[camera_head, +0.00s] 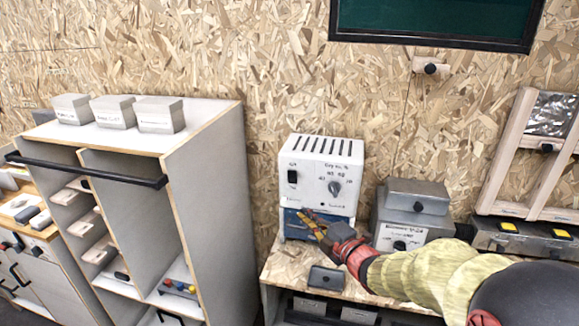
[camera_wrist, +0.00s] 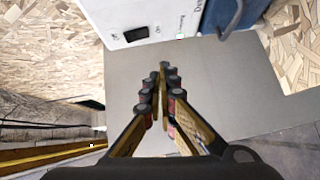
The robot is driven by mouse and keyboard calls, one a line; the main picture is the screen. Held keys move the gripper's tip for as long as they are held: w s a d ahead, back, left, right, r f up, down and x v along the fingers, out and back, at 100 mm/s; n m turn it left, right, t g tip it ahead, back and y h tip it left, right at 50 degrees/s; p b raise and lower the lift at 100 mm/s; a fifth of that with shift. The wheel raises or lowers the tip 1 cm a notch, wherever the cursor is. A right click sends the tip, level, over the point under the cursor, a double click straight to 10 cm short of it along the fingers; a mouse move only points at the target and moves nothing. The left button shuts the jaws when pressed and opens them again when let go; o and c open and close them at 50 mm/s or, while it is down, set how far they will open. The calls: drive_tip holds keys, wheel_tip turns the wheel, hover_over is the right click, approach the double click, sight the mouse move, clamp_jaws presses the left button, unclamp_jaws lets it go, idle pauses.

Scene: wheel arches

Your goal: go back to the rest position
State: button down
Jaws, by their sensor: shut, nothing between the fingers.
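My gripper (camera_head: 312,226) is shut and empty. In the head view it is in front of the lower blue part of a white control box (camera_head: 319,172), with my arm reaching in from the lower right. I cannot tell whether the fingertips touch the box. In the wrist view the fingers of my gripper (camera_wrist: 163,75) meet at their tips. The white box (camera_wrist: 140,18) and its blue part with a handle (camera_wrist: 232,15) lie beyond the fingertips at the top.
The box stands on a chipboard-topped bench (camera_head: 285,268). A grey metal box (camera_head: 412,215) is close on its right. A tall white cabinet (camera_head: 215,165) stands to the left. A dark screen (camera_head: 435,22) hangs on the chipboard wall. A wooden frame (camera_head: 510,150) is at the right.

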drive_tip(key=d+f+m+g+h, duration=0.2)
drive_tip(key=d+f+m+h, duration=0.25)
drive_tip(key=f, duration=0.35)
drive_tip(key=s+d+f+m+g+h, duration=0.45)
drive_tip(key=s+d+m, duration=0.5)
drive_tip(key=s, duration=0.25)
drive_tip(key=s+a+r+m+g, duration=0.2)
drive_tip(key=s+r+m+g, duration=0.15)
drive_tip(key=s, duration=0.85)
drive_tip(key=s+a+r+m+g, duration=0.2)
drive_tip(key=s+r+m, duration=0.3)
drive_tip(key=s, duration=0.7)
drive_tip(key=r, duration=0.1)
drive_tip(key=r+t, duration=0.1)
drive_tip(key=r, duration=0.1)
drive_tip(key=a+r+t+y, duration=0.1)
drive_tip(key=shift+s+a+r, duration=0.1)
drive_tip(key=shift+s+r, duration=0.3)
